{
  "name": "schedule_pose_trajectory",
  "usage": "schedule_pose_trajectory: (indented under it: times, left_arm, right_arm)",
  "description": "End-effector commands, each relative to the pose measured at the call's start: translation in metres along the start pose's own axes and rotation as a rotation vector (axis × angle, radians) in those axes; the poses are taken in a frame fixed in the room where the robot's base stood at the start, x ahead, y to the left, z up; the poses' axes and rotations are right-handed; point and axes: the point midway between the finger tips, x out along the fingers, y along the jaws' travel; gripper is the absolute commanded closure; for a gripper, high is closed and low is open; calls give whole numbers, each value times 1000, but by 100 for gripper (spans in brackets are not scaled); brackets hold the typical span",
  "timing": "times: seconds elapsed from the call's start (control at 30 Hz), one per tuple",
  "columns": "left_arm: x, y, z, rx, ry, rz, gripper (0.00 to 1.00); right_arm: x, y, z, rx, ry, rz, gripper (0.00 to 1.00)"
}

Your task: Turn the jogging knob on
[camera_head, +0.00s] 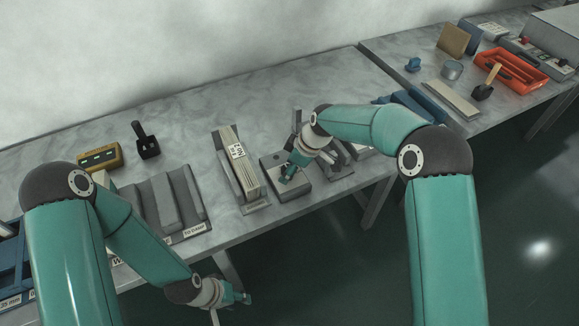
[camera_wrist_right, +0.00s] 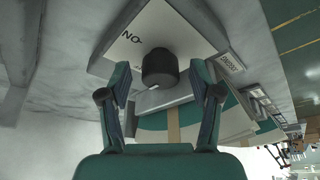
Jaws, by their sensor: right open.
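A black round jogging knob (camera_wrist_right: 160,68) stands on the pale top plate of a grey control box (camera_wrist_right: 190,28), with dark printed letters beside it. In the head view the control box (camera_head: 301,189) sits near the table's front edge, and my right gripper hides the knob there. My right gripper (camera_wrist_right: 158,90) is open, its fingers to either side of the knob and apparently not touching it. It also shows over the box in the head view (camera_head: 287,178). My left gripper (camera_head: 242,298) hangs low in front of the table, away from the box; its opening is too small to judge.
A holder with upright sheets (camera_head: 238,165) stands just left of the box. Grey slotted blocks (camera_head: 165,203), a black-handled tool (camera_head: 146,140) and a yellow device (camera_head: 98,157) are farther left. An orange tray (camera_head: 512,72) lies on the right table. The table behind the box is mostly clear.

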Motion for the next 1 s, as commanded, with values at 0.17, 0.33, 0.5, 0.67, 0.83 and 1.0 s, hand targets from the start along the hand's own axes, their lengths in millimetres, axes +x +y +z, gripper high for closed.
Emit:
schedule_pose_trajectory:
  times: [0.17,0.33,0.5,0.67,0.83,1.0]
  left_arm:
    - [0,0,0,0,0,0,60]
    - [0,0,0,0,0,0,60]
    - [0,0,0,0,0,0,60]
    - [1,0,0,0,0,0,60]
    - [7,-2,0,0,0,0,60]
    - [18,-6,0,0,0,0,60]
  right_arm:
    - [0,0,0,0,0,0,41]
    - [0,0,0,0,0,0,70]
    - [0,0,0,0,0,0,96]
    - [0,0,0,5,0,3,96]
    - [1,0,1,37,0,18,96]
    - [2,0,1,111,1,50,96]
